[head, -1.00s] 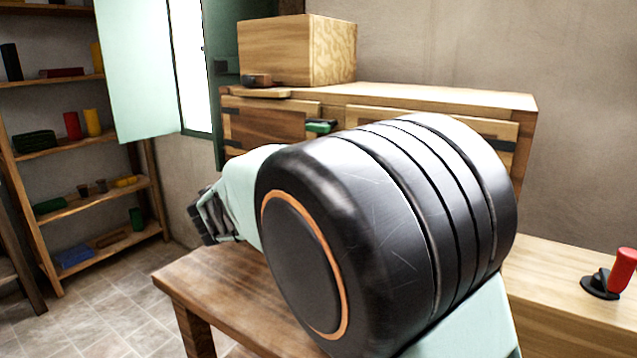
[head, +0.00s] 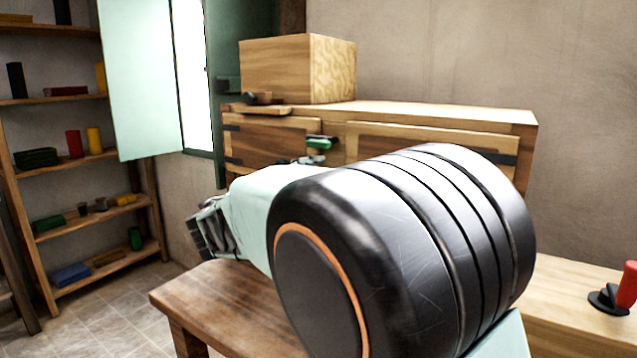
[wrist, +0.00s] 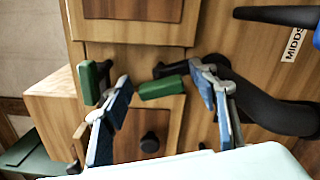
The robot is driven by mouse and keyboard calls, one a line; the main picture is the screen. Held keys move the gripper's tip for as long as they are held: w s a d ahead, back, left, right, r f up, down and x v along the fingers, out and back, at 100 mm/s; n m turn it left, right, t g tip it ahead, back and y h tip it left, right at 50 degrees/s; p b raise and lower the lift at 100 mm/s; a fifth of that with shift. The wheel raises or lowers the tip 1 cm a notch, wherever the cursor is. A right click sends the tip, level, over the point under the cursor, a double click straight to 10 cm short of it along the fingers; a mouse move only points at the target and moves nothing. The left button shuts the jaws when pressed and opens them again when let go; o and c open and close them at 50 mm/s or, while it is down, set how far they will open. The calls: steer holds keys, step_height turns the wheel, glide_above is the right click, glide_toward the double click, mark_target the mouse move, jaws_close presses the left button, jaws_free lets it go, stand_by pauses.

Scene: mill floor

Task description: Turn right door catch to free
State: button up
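A green catch (head: 318,143) with a dark mount sits on the wooden cabinet front between the two doors in the head view. In the wrist view a green block of a catch (wrist: 162,87) lies between the fingers of my gripper (wrist: 160,80), with a gap on each side. The fingers have blue pads and stand apart, with nothing held. I cannot tell whether the fingers touch anything. My arm hides the lower cabinet front in the head view. The right door (head: 430,146) looks closed.
A wooden box (head: 290,70) stands on the cabinet top. A brown bench (head: 200,300) is below my arm. A red-handled thing (head: 627,285) stands on a light wooden surface at right. A black curved part (wrist: 265,108) fills the wrist view's right.

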steer(key=v, duration=1.2)
